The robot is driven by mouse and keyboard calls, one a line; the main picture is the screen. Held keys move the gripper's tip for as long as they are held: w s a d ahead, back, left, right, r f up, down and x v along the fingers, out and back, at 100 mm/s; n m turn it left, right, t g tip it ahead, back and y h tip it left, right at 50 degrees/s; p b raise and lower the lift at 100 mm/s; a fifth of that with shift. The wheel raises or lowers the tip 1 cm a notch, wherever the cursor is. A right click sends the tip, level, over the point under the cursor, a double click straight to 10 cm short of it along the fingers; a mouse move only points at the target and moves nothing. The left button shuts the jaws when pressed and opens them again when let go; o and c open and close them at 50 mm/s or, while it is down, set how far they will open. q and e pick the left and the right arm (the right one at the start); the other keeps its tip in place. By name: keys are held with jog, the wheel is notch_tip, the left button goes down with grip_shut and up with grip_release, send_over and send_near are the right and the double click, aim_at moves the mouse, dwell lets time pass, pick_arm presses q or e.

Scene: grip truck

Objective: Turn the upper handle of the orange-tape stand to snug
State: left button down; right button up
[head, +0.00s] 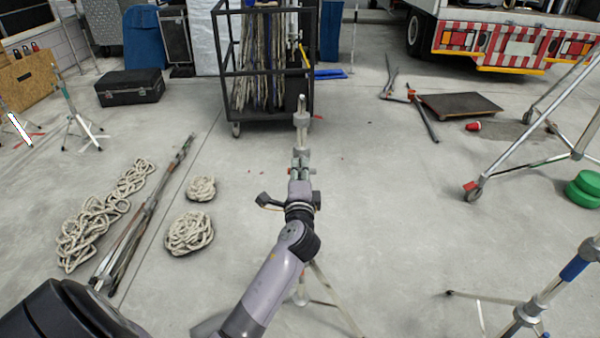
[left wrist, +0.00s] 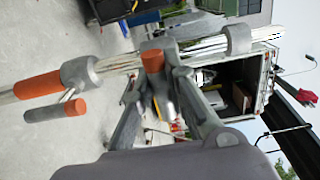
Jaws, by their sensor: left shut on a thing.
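The orange-tape stand (head: 301,118) stands upright in the middle of the head view, its lower part mostly hidden behind my left arm. In the left wrist view its pole lies sideways, with the orange tape (left wrist: 37,87) at the left. A lower collar there bears an orange-ended handle (left wrist: 55,112). The upper handle (left wrist: 152,58), also orange-ended, sits at the collar between my fingers. My left gripper (head: 300,172) is shut on this upper handle; its two fingers also show in the left wrist view (left wrist: 158,90). My right gripper is out of view.
A dark wheeled cage (head: 265,121) with ropes stands behind the stand. Rope coils (head: 190,232) and a bundle of poles (head: 145,210) lie at the left. A blue-taped stand (head: 575,268) and a wheeled frame (head: 515,150) are at the right. Open floor lies between.

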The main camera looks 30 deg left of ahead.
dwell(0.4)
pick_arm(q)
jog(key=c, duration=1.6)
grip_release()
jog(key=v, duration=1.2)
jog(key=shift+f, duration=0.1)
